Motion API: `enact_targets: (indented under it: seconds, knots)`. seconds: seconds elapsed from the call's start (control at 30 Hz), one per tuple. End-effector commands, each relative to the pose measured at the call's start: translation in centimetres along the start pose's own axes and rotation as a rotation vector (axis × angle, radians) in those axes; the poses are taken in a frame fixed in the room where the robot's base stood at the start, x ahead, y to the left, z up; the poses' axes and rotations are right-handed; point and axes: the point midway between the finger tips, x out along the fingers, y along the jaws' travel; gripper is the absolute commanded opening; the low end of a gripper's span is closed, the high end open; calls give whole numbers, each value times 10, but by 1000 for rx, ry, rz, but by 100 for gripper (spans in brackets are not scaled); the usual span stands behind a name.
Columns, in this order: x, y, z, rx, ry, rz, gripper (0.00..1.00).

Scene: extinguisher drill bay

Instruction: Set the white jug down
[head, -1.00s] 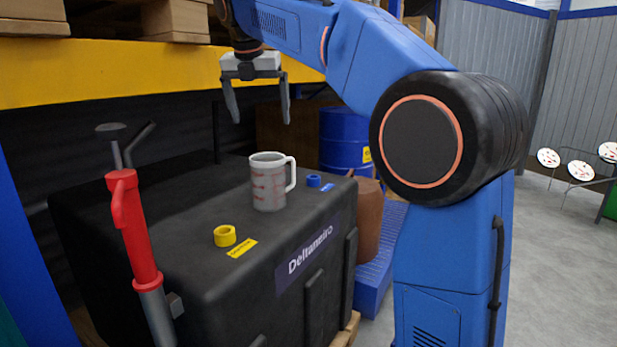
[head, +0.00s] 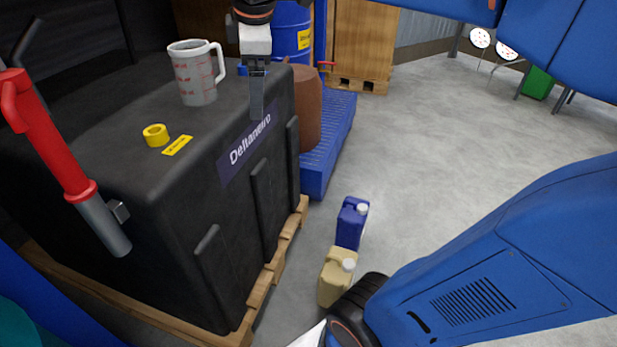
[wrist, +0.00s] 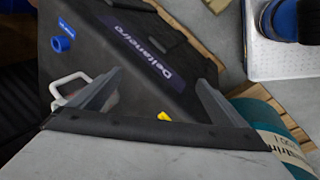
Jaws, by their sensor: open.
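The white jug (head: 196,82) is a translucent measuring jug with red marks. It stands upright on top of the black tank (head: 110,90), its handle to the right. My gripper (head: 257,112) is seen edge-on in the head view, to the right of the jug in the picture and apart from it. In the wrist view my gripper (wrist: 158,77) is open with nothing between its fingers. There the jug's white handle (wrist: 66,84) shows beside the left finger, which hides part of the jug.
A yellow ring (head: 156,136) and a blue ring (head: 243,70) are on the tank top. A red-handled pump (head: 50,140) rises at the left. Blue (head: 351,222) and beige (head: 337,276) canisters stand on the floor by the pallet.

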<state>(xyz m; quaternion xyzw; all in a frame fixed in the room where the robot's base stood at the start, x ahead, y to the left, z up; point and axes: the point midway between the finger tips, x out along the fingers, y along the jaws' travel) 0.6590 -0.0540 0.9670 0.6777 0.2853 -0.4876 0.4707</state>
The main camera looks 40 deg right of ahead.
Motion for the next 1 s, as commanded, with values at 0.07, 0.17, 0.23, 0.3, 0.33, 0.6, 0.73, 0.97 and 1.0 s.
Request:
enact_targets:
  seconds: [0.07,0.17,0.23,0.3,0.33,0.6,0.73,0.97,1.0]
  knots:
    - [15,-32,18,160,13,-2,96]
    - [37,-71,38,375,29,-5,96]
    - [53,-98,51,527,40,-9,96]
    - [70,-125,63,675,50,-15,96]
    - [78,-136,68,736,55,-18,96]
    - [124,-202,94,1109,77,-36,96]
    - [131,-211,97,1161,80,-38,96]
    - [131,-211,97,1165,80,-39,96]
    - [131,-211,97,1164,80,-39,96]
